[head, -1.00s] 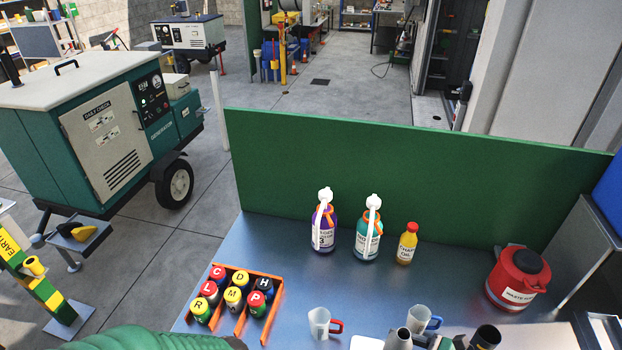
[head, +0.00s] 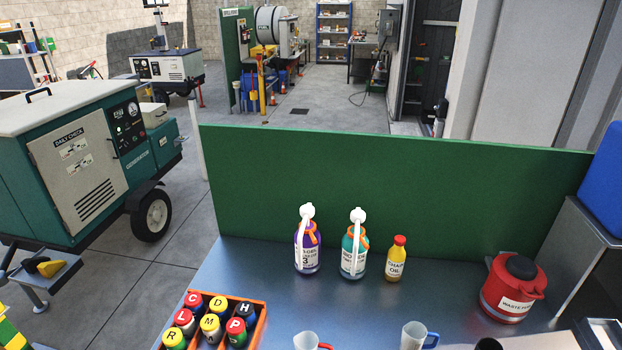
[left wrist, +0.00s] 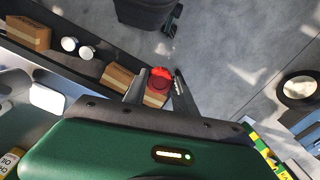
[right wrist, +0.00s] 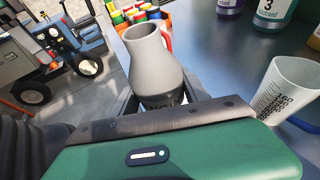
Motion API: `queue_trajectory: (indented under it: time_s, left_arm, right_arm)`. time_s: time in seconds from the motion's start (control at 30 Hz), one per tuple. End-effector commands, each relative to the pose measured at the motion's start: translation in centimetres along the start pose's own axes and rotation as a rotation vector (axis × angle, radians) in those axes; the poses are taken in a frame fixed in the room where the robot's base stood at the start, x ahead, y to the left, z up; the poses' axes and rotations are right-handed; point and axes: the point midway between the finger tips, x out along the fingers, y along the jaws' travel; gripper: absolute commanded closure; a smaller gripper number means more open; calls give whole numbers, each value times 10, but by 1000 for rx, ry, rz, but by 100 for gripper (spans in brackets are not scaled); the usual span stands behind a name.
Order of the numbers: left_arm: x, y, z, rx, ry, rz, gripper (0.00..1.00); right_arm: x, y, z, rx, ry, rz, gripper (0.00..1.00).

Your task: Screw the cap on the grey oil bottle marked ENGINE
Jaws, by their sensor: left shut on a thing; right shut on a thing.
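The grey oil bottle (right wrist: 152,62) stands out of my right gripper (right wrist: 160,98) in the right wrist view, its neck open at the top with no cap on it. The fingers are shut around its lower body, where a dark band partly shows; the ENGINE marking is not readable. My left gripper (left wrist: 160,88) is shut on a red round cap (left wrist: 161,76), held between the fingertips in the left wrist view. The cap and bottle are apart. Neither gripper shows in the head view now.
A clear measuring jug (right wrist: 286,90) stands close right of the bottle. The bench carries a crate of lettered bottles (head: 261,328), two pump bottles (head: 307,258) (head: 353,262), a chain oil bottle (head: 395,262) and a red waste can (head: 512,290). A green panel (head: 400,195) closes the back.

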Motion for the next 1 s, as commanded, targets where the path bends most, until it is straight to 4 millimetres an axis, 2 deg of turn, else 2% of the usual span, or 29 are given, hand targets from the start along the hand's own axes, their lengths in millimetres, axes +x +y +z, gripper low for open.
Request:
queue_trajectory:
  time_s: [0.17, 0.27, 0.8, 1.0]
  left_arm:
    - [0, 0, 0, 0, 0, 0, 100]
    - [0, 0, 0, 0, 0, 0, 100]
    - [0, 0, 1, 0, 0, 0, 100]
    - [0, 0, 1, 1, 1, -1, 100]
  right_arm:
    - [2, 1, 1, -6, 0, 13, 100]
    - [11, 4, 5, -28, 2, 69, 100]
    - [106, 52, 59, -300, 2, 714, 100]
    - [134, 66, 75, -381, 0, 915, 100]
